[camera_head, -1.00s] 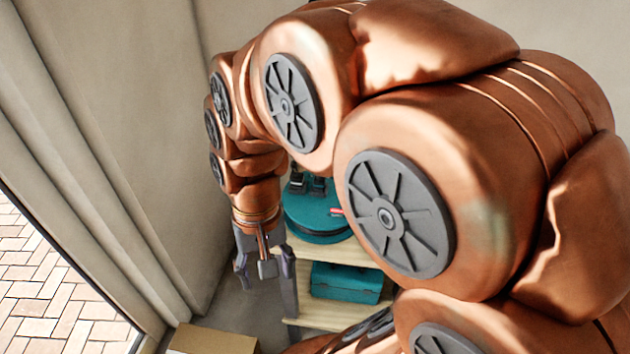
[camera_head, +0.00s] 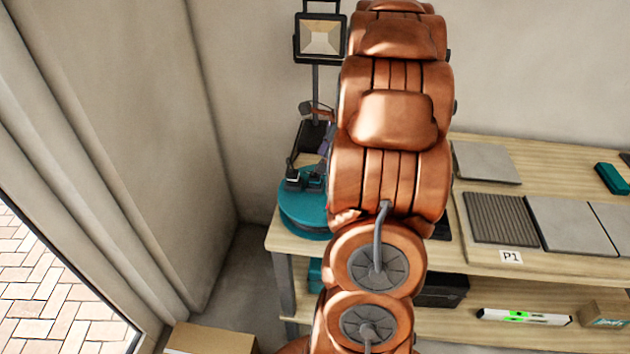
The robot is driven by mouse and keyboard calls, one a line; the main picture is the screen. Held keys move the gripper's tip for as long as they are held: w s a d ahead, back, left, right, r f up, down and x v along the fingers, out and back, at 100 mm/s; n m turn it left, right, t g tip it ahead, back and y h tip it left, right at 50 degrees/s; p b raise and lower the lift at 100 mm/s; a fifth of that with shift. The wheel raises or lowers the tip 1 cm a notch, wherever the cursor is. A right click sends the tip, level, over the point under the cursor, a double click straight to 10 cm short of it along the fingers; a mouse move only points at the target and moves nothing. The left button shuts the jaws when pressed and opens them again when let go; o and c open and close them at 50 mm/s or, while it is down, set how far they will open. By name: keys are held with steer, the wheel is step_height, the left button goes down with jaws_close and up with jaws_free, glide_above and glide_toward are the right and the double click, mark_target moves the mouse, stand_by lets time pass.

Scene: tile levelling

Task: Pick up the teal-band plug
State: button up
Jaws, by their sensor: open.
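Two small black plug-like objects stand on the top of a round teal drum (camera_head: 303,213) at the left end of the workbench: a left one (camera_head: 292,176) and a right one (camera_head: 314,168). I cannot make out a teal band on either, so I cannot tell which is the teal-band plug. My gripper (camera_head: 326,138) is almost wholly hidden behind my arm. Only a purple-grey sliver, which looks like part of a finger, shows beyond the drum, close to the lamp base. Its jaws are open, and I see nothing held.
A work lamp (camera_head: 320,38) stands behind the drum near the wall. Grey tiles (camera_head: 570,224), a ribbed dark panel (camera_head: 500,218) and a P1 label (camera_head: 511,257) lie on the bench's right side. A spirit level (camera_head: 525,317) lies on the lower shelf. A cardboard box (camera_head: 212,339) stands at lower left.

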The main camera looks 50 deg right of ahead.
mark_target(315, 175)
steer(key=shift+m, duration=0.3)
steer(key=shift+d+p+x, duration=0.2)
steer(key=shift+p+x, duration=0.2)
steer(key=shift+x, duration=0.9)
steer(key=shift+d+p+x, duration=0.15)
steer(key=shift+p+x, duration=0.25)
steer(key=shift+x, duration=0.9)
steer(key=shift+d+p+x, duration=0.2)
steer(key=shift+p+x, duration=0.2)
steer(key=shift+x, duration=0.85)
steer(key=shift+f, duration=0.15)
steer(key=shift+c, duration=0.3)
jaws_close()
